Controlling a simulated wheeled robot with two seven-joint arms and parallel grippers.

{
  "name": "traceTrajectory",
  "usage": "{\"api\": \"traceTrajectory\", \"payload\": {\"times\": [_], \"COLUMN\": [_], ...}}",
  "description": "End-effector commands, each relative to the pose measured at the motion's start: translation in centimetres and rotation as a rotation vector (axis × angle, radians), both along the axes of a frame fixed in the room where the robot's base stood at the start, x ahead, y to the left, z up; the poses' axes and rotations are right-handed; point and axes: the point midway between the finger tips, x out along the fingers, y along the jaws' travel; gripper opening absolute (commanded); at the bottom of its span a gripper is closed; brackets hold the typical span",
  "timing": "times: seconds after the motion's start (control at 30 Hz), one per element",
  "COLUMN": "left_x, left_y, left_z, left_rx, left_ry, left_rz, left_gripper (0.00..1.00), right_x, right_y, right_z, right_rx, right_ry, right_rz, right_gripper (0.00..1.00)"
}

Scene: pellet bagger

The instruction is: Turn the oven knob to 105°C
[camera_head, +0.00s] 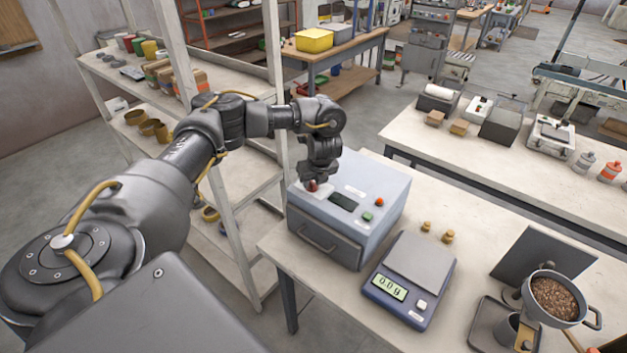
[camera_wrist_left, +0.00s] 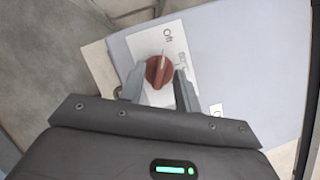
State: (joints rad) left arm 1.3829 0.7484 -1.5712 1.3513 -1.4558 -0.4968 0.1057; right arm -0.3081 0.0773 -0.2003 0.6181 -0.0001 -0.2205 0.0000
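The oven (camera_head: 380,183) is a blue-grey box on the table, with a dark display (camera_head: 342,201), a green button (camera_head: 367,216) and a red button (camera_head: 379,201) on its top. The red-brown oven knob (camera_head: 311,186) sits at the left of that panel. In the left wrist view the knob (camera_wrist_left: 158,72) has a pale mark pointing up toward an "Off" label (camera_wrist_left: 168,35). My left gripper (camera_wrist_left: 157,88) is open, with one finger on each side of the knob; I cannot tell whether they touch it. My right gripper is not in view.
A scale (camera_head: 410,279) reading 0.0 g stands right of the oven, with two small brass weights (camera_head: 437,231) behind it. A pan of pellets (camera_head: 558,298) stands at the lower right. A shelf post (camera_head: 274,60) rises close to my left arm.

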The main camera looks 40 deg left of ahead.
Motion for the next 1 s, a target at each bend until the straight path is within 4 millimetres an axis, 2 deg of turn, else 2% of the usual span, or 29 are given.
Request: {"api": "traceTrajectory", "payload": {"times": [0.03, 0.23, 0.67, 1.0], "left_x": [0.0, 0.0, -0.1, -0.3], "left_y": [0.0, 0.0, 0.1, 0.3], "left_z": [0.0, 0.0, -0.2, -0.5], "left_rx": [0.000, 0.000, 0.000, -0.001], "left_ry": [0.000, 0.000, 0.001, -0.001], "left_rz": [0.000, 0.000, -0.054, -0.300], "left_gripper": [0.26, 0.00, 0.00, 0.00], "right_x": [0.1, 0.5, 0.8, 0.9], "right_y": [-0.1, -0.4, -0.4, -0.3], "right_z": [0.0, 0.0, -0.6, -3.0], "right_rx": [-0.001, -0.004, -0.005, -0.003], "right_ry": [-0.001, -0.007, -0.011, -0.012], "right_rz": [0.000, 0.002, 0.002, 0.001], "right_gripper": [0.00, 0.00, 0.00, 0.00]}}
